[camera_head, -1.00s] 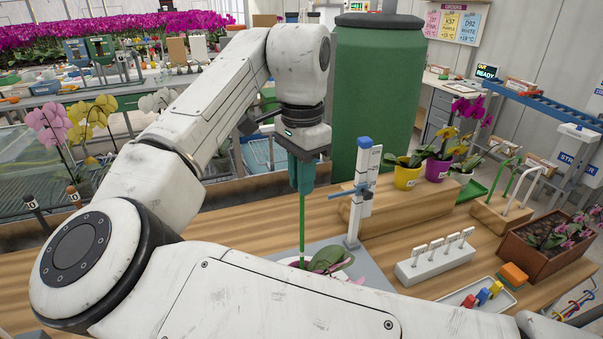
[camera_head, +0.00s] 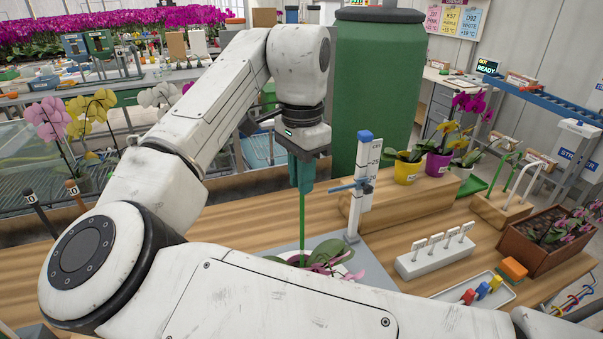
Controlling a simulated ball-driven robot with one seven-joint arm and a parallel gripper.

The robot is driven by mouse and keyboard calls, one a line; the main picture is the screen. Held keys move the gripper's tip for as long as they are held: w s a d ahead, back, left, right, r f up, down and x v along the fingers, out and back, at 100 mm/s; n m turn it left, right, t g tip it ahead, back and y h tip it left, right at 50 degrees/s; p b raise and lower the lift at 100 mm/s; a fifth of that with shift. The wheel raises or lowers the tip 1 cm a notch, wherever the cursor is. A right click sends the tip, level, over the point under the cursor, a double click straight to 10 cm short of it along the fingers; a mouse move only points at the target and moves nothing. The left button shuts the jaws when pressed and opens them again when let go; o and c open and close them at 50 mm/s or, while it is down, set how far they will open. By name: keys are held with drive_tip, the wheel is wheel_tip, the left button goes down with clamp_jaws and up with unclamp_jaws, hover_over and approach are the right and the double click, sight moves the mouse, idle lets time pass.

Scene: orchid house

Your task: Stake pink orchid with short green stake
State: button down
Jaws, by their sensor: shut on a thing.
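My gripper (camera_head: 302,184) points down and is shut on a green stake (camera_head: 303,226), held upright. The stake's lower end meets the potted orchid (camera_head: 325,262) just below; whether it is in the potting mix is hidden by leaves and my arm. This orchid has green leaves and pinkish drooping parts, and its pot is mostly hidden behind my arm. It sits on a grey board (camera_head: 374,271) with a white upright gauge (camera_head: 363,190) with a blue cap and blue slider, just right of the gripper.
A white rack of labels (camera_head: 436,255), a tray of coloured clips (camera_head: 478,292), a wooden stand with stakes (camera_head: 503,207) and a brown planter (camera_head: 541,245) stand to the right. Potted orchids (camera_head: 437,163) stand behind on a wooden step (camera_head: 400,212). Bare bench lies left of the board.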

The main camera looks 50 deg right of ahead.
sight(301, 200)
drive_tip(key=shift+f+b, duration=1.15)
drive_tip(key=shift+f, duration=1.75)
idle(0.6)
drive_tip(key=c, duration=1)
unclamp_jaws()
drive_tip(key=shift+c, duration=0.2)
drive_tip(key=shift+r, duration=0.1)
wheel_tip(301, 200, up, 11)
drive_tip(key=shift+f, duration=0.2)
